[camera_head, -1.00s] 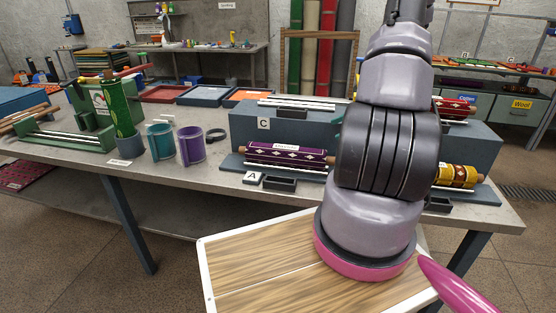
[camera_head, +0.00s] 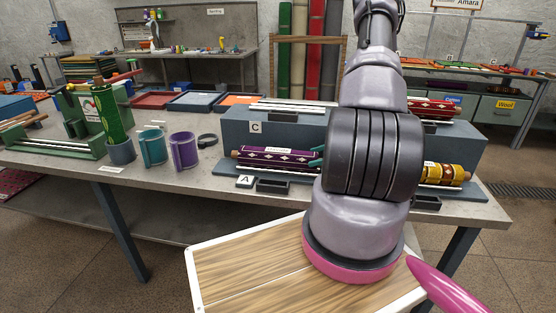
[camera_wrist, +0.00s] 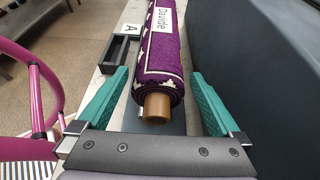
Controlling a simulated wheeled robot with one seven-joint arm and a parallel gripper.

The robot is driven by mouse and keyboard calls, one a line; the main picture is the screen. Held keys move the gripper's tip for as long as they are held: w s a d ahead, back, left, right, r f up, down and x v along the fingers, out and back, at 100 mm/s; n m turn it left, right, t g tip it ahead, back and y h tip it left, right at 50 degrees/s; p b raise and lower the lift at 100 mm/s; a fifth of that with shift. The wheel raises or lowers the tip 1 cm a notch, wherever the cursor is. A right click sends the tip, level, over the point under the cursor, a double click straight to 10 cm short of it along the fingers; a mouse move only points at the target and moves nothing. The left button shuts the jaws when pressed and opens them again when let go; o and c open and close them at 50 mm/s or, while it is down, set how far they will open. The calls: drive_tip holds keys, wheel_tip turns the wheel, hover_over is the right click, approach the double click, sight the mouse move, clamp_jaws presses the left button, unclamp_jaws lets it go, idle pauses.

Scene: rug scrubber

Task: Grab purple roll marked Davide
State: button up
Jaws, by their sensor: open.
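The purple roll (camera_wrist: 165,65) has a white pattern, a wooden core end and a white label reading "Davide" in the wrist view. It lies on the blue-grey lower step of the rack in slot A, and also shows in the head view (camera_head: 275,161). My gripper (camera_wrist: 157,100) is open, with one teal finger on each side of the roll's near end and visible gaps between. In the head view a teal fingertip shows by the roll's right end; my arm hides the rest of the gripper.
A grey rack (camera_head: 275,122) with a "C" sign rises behind the roll. A small dark tray (camera_head: 272,187) and an "A" sign (camera_head: 245,181) sit in front. A yellow roll (camera_head: 443,174) lies to the right. Purple (camera_head: 184,150) and teal cups (camera_head: 153,147) stand left.

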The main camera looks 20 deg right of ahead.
drive_tip(key=shift+x, duration=1.45)
clamp_jaws()
